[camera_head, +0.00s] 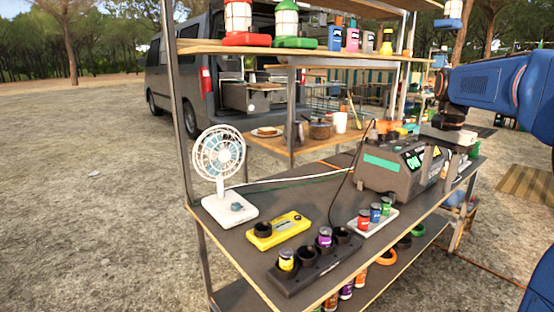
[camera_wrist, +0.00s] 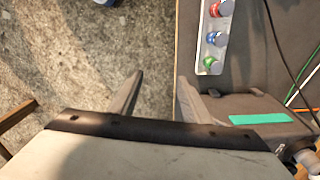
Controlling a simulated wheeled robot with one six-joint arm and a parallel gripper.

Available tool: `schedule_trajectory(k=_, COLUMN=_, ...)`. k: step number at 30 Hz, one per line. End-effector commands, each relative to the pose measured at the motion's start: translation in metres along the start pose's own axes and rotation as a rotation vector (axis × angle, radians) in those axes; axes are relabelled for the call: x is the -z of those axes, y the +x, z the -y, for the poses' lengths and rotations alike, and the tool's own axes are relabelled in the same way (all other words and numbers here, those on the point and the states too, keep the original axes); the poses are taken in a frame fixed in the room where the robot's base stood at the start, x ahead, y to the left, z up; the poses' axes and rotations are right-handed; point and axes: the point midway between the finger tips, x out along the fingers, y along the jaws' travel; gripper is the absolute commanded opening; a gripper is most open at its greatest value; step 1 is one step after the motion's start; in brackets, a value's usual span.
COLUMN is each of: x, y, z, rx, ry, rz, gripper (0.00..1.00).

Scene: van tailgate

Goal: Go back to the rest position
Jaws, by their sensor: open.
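My gripper (camera_wrist: 160,80) is open and empty, its two fingers apart over the table's front edge in the wrist view. In the head view my gripper (camera_head: 438,172) hangs at the right, at the end of my blue arm, beside the grey power station (camera_head: 385,172) and partly in front of it. I cannot tell whether they touch. The power station, with its green stripe (camera_wrist: 260,119), is partly hidden behind my gripper in the wrist view. Nothing is between the fingers.
The table (camera_head: 290,200) holds a white fan (camera_head: 219,160), a yellow device (camera_head: 279,230), a black holder (camera_head: 315,262) with small cans, and a white tray (camera_head: 372,223) with red, blue and green cans. A shelf (camera_head: 240,48) with lanterns is above. Open gravel (camera_wrist: 60,60) lies in front.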

Motion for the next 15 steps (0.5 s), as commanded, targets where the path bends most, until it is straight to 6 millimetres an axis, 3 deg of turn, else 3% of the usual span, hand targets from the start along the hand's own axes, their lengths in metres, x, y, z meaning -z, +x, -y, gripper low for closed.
schedule_trajectory(k=8, x=-0.022, y=0.001, z=-0.009, rx=0.017, ry=-0.065, rz=-0.018, gripper=0.43)
schedule_trajectory(k=15, x=-0.053, y=0.006, z=-0.023, rx=0.042, ry=-0.161, rz=-0.044, gripper=0.43)
